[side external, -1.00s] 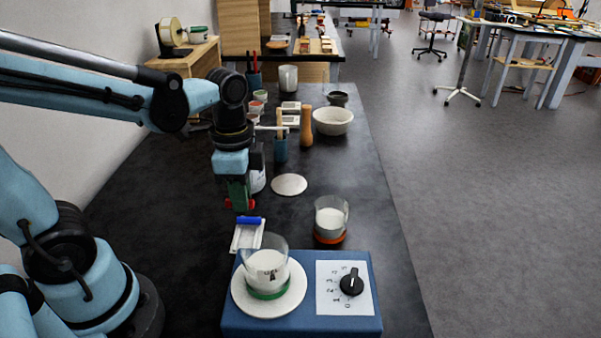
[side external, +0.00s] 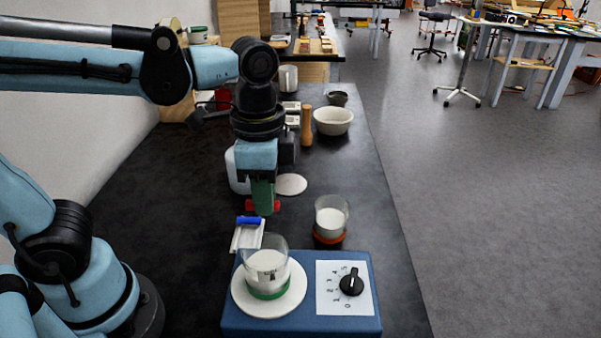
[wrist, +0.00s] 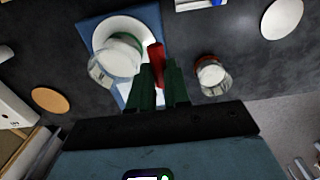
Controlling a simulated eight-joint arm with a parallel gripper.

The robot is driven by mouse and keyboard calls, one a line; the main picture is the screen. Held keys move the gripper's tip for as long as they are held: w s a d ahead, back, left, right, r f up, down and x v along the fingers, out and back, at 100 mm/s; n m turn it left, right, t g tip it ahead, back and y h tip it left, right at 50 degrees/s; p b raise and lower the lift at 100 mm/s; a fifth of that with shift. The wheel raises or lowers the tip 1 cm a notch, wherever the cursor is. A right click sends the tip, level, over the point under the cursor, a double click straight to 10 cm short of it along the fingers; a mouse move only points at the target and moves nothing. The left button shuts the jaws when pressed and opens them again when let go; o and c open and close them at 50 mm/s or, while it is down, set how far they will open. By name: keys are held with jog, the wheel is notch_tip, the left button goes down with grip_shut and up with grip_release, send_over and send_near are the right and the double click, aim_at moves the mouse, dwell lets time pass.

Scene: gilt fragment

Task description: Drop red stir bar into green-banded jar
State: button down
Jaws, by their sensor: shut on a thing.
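The red stir bar (side external: 277,206) is held crosswise in my gripper (side external: 263,210), with its red ends showing on both sides of the green fingers. In the wrist view the red bar (wrist: 156,54) shows between the fingertips (wrist: 161,75). The green-banded jar (side external: 267,262) is clear glass with pale contents and stands on the white round plate of a blue device. It also shows in the wrist view (wrist: 118,56). My gripper is above and behind this jar in the side view, apart from it.
A clear jar with an orange band (side external: 331,218) stands right of my gripper. A white item with a blue top (side external: 248,234) lies behind the green-banded jar. The blue device (side external: 300,322) has a black dial (side external: 351,284). A white disc (side external: 291,184) and bowl (side external: 333,120) are farther back.

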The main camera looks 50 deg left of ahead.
aim_at(275, 239)
jog(key=s+d+r, duration=0.4)
jog(key=d+r, duration=0.1)
jog(key=d, duration=0.2)
jog(key=shift+d+f, duration=0.15)
jog(key=shift+f, duration=3)
jog(key=c, duration=1)
grip_release()
jog(key=shift+r, duration=0.1)
notch_tip(275, 239, up, 12)
